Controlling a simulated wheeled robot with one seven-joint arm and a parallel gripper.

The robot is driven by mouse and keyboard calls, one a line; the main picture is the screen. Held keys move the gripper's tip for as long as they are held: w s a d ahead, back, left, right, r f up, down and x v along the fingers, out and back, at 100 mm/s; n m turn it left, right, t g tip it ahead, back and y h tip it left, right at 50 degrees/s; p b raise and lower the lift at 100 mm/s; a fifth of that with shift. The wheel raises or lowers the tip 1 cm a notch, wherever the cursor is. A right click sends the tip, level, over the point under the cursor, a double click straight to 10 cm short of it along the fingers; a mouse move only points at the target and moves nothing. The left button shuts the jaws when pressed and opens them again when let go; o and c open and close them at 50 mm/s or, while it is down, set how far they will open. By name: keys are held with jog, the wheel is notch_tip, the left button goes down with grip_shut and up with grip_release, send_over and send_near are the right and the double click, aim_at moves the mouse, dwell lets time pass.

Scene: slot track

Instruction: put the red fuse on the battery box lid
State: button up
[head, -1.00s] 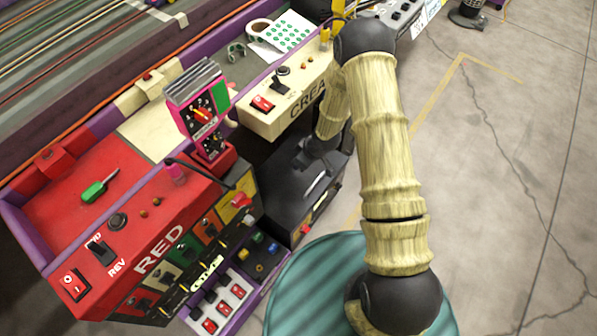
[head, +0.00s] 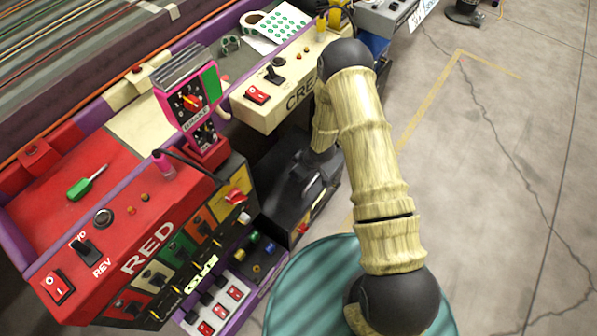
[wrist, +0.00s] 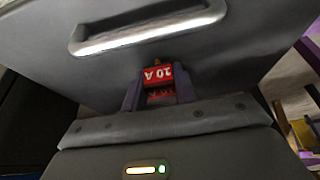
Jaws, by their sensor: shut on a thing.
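The red fuse (wrist: 160,76), marked "10 A" and upside down in the wrist view, is between the two purple fingers of my gripper (wrist: 158,92). My gripper is shut on it. The grey battery box lid (wrist: 215,65) with its light handle fills the wrist view behind the fuse. I cannot tell whether the fuse touches it. In the head view the dark battery box lid (head: 281,178) lies below my arm, right of the red panel. My fingers and the fuse do not show clearly there.
The red control panel (head: 150,215) and a pink-framed dial unit (head: 190,105) stand left of the box. A cream panel (head: 290,85) is above it. A switch tray (head: 215,300) is at lower left. Concrete floor is open at right.

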jog(key=shift+f, duration=0.1)
jog(key=o, duration=1.1)
jog(key=shift+w, duration=0.1)
jog(key=shift+d+r, duration=0.1)
jog(key=shift+r, duration=0.45)
jog(key=p+v, duration=0.5)
jog(key=v, duration=0.6)
jog(key=shift+d, duration=0.15)
jog(key=shift+r, duration=0.1)
